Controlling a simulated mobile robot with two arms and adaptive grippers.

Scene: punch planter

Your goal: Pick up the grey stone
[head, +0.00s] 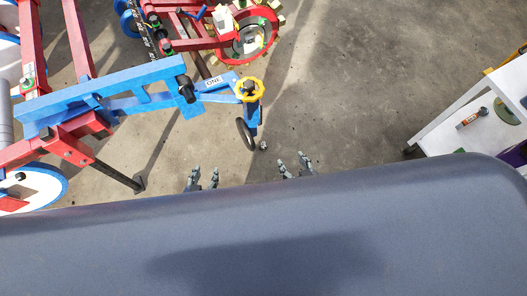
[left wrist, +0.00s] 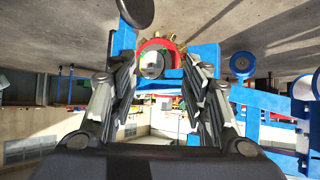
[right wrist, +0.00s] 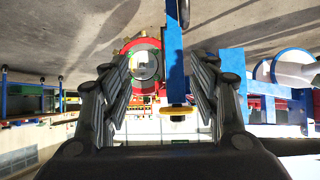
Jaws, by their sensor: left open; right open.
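A small grey stone (head: 263,146) lies on the concrete floor in the head view, just right of the small black wheel under the planter's front end. It is tiny there, and I cannot make it out in either wrist view. My left gripper (head: 202,178) is open and empty, to the left of the stone and nearer my body. The left wrist view shows its fingers apart (left wrist: 158,68). My right gripper (head: 295,165) is open and empty, a little right of the stone and nearer my body. The right wrist view shows its fingers apart (right wrist: 160,68).
The blue and red planter (head: 110,90) fills the left, with a yellow hand knob (head: 249,89) above the black wheel (head: 246,134). A white shelf cart (head: 450,112) stands at the right with a small tube on it. The floor (head: 350,90) between them is clear.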

